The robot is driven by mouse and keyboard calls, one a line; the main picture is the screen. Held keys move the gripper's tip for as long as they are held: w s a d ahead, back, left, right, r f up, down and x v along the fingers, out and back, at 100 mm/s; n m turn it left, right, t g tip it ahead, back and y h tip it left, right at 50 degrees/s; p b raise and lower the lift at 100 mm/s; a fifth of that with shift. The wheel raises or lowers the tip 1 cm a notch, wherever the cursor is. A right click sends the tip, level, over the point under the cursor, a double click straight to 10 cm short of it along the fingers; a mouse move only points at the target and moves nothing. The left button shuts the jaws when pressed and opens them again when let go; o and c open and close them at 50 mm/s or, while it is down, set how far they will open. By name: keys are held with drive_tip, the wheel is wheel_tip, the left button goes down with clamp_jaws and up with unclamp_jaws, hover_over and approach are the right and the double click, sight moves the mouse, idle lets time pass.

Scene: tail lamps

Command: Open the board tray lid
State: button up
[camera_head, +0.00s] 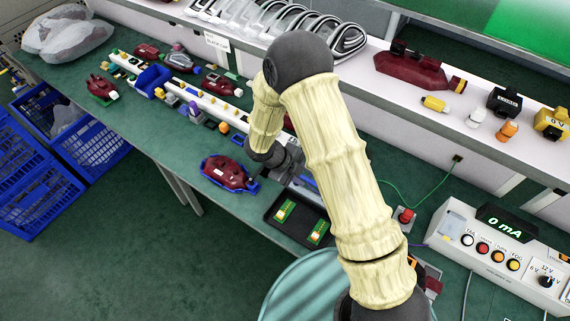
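A black board tray (270,212) lies on the green bench in the middle, with two green boards showing inside it. I cannot make out a lid over it; one may be clear or hidden behind my arm. My gripper (294,176) is a grey shape at the end of my cream-sleeved arm, just beyond the tray's far edge. The arm's forearm and the gripper's small size hide its fingers, so I cannot tell whether it touches the tray or holds anything.
A red tail lamp (228,172) in a blue holder sits left of the tray. A red button (405,216) and a white test box (490,240) with coloured buttons stand to the right. A white rail (195,97) with small parts lies behind. Blue crates (90,150) stand at the left.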

drive_tip(key=b+v, duration=0.1)
drive_tip(key=v, duration=0.8)
drive_tip(key=shift+r, duration=0.2)
drive_tip(key=s+d+r+n+y+b, duration=0.1)
drive_tip(key=s+d+r+n+y, duration=0.1)
drive_tip(key=d+n, duration=0.4)
drive_tip(key=s+d+r+n+y+b, duration=0.2)
drive_tip(key=s+d+n, duration=0.2)
drive_tip(key=n, duration=0.6)
drive_tip(key=s+d+r+n+y+b, duration=0.1)
drive_tip(key=s+d+r+n+y, duration=0.1)
drive_tip(key=s+d+n, duration=0.2)
drive_tip(key=d+n, duration=0.3)
drive_tip(key=n, duration=0.2)
drive_tip(key=shift+d+r+t+y, duration=0.25)
drive_tip(key=shift+d+t+y, duration=0.05)
drive_tip(key=shift+d+t, duration=0.1)
